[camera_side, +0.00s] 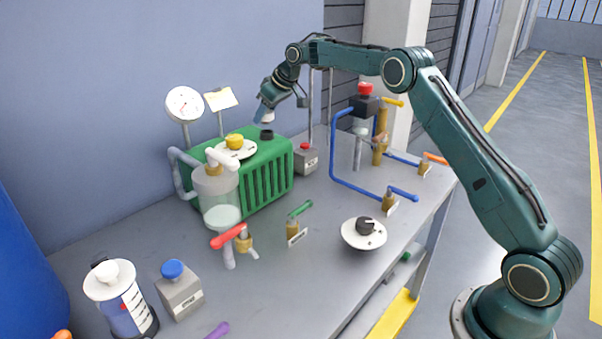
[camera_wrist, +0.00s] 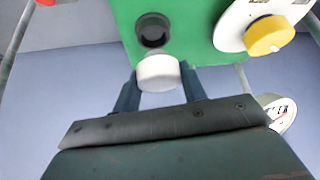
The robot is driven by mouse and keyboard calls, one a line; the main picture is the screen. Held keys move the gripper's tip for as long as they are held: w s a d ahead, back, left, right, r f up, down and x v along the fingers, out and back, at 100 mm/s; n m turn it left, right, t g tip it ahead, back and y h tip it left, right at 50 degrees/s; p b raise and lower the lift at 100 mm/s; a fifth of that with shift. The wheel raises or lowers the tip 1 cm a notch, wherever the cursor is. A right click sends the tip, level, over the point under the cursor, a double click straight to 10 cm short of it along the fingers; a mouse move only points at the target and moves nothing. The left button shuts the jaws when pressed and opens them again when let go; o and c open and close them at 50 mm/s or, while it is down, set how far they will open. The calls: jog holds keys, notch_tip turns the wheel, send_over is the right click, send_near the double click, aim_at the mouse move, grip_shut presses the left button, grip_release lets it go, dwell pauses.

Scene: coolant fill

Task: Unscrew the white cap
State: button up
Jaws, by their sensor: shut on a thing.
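My gripper (camera_side: 265,115) is above the green box (camera_side: 268,180), near its dark round filler neck (camera_side: 267,134). In the wrist view the two fingers of my gripper (camera_wrist: 160,80) are shut on the white cap (camera_wrist: 157,70), one on each side. The neck shows there as an open dark hole (camera_wrist: 153,31) in the green top, and the cap is off it. In the side view the cap is small and mostly hidden by the fingers.
A yellow knob (camera_side: 234,141) on a white disc stands beside the neck. A gauge (camera_side: 184,104) and a note card (camera_side: 221,99) rise behind. A clear cylinder (camera_side: 221,214) stands in front. A white-topped jug (camera_side: 122,300) is at front left. Bare bench (camera_side: 285,285) lies at front centre.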

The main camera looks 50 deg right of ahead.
jog(key=shift+r, duration=0.6)
jog(key=shift+s+a, duration=0.1)
jog(key=shift+s, duration=0.05)
